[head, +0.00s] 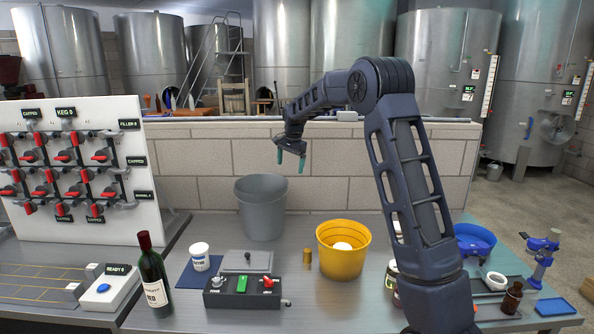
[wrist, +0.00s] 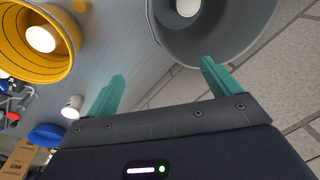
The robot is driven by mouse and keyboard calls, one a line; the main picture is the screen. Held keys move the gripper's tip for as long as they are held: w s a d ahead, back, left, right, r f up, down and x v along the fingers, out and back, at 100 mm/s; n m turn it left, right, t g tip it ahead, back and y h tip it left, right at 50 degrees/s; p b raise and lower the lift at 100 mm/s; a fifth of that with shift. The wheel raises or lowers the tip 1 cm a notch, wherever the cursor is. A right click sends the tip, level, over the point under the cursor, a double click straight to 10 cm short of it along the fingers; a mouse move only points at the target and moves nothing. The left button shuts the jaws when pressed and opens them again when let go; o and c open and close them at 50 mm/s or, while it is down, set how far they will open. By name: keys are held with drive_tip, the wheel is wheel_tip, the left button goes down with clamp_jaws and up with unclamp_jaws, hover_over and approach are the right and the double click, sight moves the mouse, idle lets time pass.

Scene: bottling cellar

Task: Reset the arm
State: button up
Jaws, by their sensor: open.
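My gripper (head: 291,159) is raised above the steel bench, up and to the right of the grey bucket (head: 262,212). Its two teal fingers are spread apart with nothing between them. In the wrist view my gripper (wrist: 162,80) also shows open and empty, with the grey bucket (wrist: 262,35) beyond the right finger. A white round thing (wrist: 188,6) lies inside that bucket. My arm reaches from the right front of the bench, bends at a high elbow, and hides part of the bench behind it.
A yellow bucket (head: 343,262) with a white round thing (head: 342,246) inside stands mid-bench. A dark wine bottle (head: 152,274), a white jar (head: 200,256) and a switch box (head: 241,292) stand left of it. A blue bowl (head: 474,240) is at right. A block wall (head: 330,165) rises behind.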

drive_tip(key=s+d+r+n+t, duration=0.1)
drive_tip(key=s+d+r+n, duration=0.1)
drive_tip(key=s+d+r, duration=0.65)
drive_tip(key=s+d+r+n+t, duration=0.1)
drive_tip(key=s+d+r, duration=0.2)
drive_tip(key=s+d, duration=1)
drive_tip(key=s+d+f+n, duration=0.2)
drive_tip(key=s+d+f, duration=0.1)
drive_tip(key=s, duration=1)
drive_tip(key=s+d+f+n+t+h, duration=0.1)
drive_tip(key=s+d+f, duration=0.3)
drive_tip(key=s, duration=1)
drive_tip(key=shift+s+d+f+n, duration=0.15)
drive_tip(key=shift+d+f+n, duration=0.25)
drive_tip(key=shift+d, duration=0.8)
